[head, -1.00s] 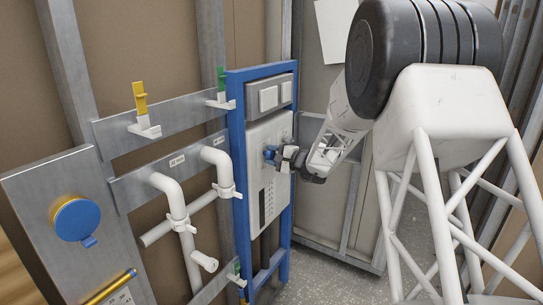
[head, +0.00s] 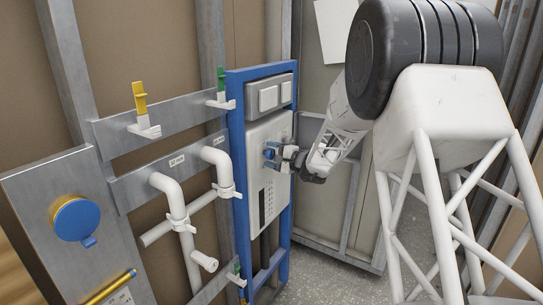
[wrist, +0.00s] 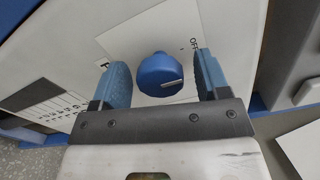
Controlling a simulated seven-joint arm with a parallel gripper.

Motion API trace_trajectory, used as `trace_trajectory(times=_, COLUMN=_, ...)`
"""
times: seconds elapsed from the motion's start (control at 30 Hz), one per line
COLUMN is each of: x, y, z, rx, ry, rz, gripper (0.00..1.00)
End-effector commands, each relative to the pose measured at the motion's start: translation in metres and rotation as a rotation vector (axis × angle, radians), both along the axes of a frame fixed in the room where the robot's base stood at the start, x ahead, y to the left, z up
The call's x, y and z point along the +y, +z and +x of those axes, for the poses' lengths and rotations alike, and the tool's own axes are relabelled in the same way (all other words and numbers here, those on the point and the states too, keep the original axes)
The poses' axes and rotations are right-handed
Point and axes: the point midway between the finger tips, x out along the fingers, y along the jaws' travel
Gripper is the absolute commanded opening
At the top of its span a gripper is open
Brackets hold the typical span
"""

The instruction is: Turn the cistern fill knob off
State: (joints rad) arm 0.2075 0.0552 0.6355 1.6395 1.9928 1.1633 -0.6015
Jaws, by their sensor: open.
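The cistern fill knob (wrist: 160,74) is a round blue knob with a white pointer line, on the white cistern panel (wrist: 60,45). In the wrist view its pointer lies toward the right, and the "OFF" lettering is up and to the right of it. My gripper (wrist: 160,80) is open, with one blue finger on each side of the knob and a visible gap to both. In the head view the knob (head: 268,153) shows small just left of my gripper (head: 275,157), at the front of the panel in the blue frame (head: 238,150).
A grey flush plate (head: 275,95) with two white buttons is above the knob. White pipes (head: 175,205), a green-tipped bracket (head: 221,90) and a yellow-tipped bracket (head: 142,110) are to the left. The floor (head: 320,285) is clear.

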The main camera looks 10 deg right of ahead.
Motion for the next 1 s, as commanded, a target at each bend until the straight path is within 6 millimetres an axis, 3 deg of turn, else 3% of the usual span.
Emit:
trace_trajectory(times=0.27, x=-0.010, y=0.000, z=-0.010, rx=0.000, ry=-0.001, rz=0.000, gripper=0.69)
trace_trajectory(times=0.73, x=-0.049, y=0.000, z=-0.048, rx=0.001, ry=-0.002, rz=0.000, gripper=0.69)
trace_trajectory(times=1.0, x=-0.055, y=0.000, z=-0.055, rx=0.000, ry=0.000, rz=0.000, gripper=0.69)
